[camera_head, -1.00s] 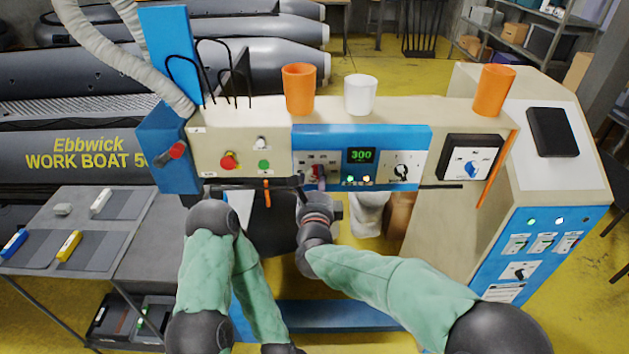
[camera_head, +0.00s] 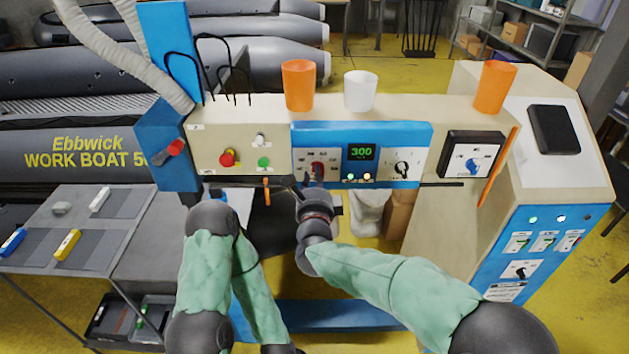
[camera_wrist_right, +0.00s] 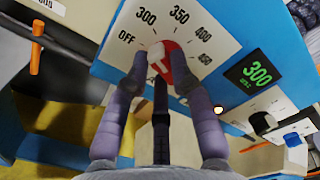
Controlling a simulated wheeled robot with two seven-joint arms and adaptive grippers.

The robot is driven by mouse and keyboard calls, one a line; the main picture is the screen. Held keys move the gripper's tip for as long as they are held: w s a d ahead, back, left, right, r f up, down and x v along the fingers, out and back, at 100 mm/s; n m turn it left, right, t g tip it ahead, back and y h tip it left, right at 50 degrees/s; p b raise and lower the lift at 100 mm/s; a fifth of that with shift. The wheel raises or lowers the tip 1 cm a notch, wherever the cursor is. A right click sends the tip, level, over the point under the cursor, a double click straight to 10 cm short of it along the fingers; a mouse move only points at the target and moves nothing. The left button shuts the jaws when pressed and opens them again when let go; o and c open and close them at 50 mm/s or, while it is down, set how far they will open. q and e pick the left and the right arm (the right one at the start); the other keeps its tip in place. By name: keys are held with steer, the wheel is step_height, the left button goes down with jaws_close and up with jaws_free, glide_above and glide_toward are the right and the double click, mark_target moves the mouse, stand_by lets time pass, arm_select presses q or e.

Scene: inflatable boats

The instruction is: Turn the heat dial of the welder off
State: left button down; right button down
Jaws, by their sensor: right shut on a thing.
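The welder's blue heat panel (camera_head: 337,138) is in the middle of the head view. Its red heat dial (camera_head: 317,168) is at the panel's left, partly hidden by my right gripper (camera_head: 313,182). In the right wrist view, the two fingers of my right gripper (camera_wrist_right: 161,80) are shut on the red dial (camera_wrist_right: 172,62), one on each side. The dial's scale (camera_wrist_right: 150,30) shows OFF, 300, 350, 400 and 450. A white mark on the dial lies toward the OFF and 300 side. The green display (camera_head: 361,153) reads 300. My left arm is at lower left; its gripper is hidden.
A red button (camera_head: 227,159) is to the left. Orange cups (camera_head: 298,86) and a white cup (camera_head: 360,91) stand on top. A side table (camera_head: 125,207) is at left.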

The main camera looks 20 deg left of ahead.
steer(key=shift+d+f+n+b, duration=0.15)
steer(key=shift+n+b, duration=0.65)
steer(key=shift+n, duration=2.3)
steer(key=shift+f, duration=0.1)
steer(key=c, duration=1.1)
jaws_free()
steer(key=shift+o, duration=0.2)
steer(key=v, duration=1.2)
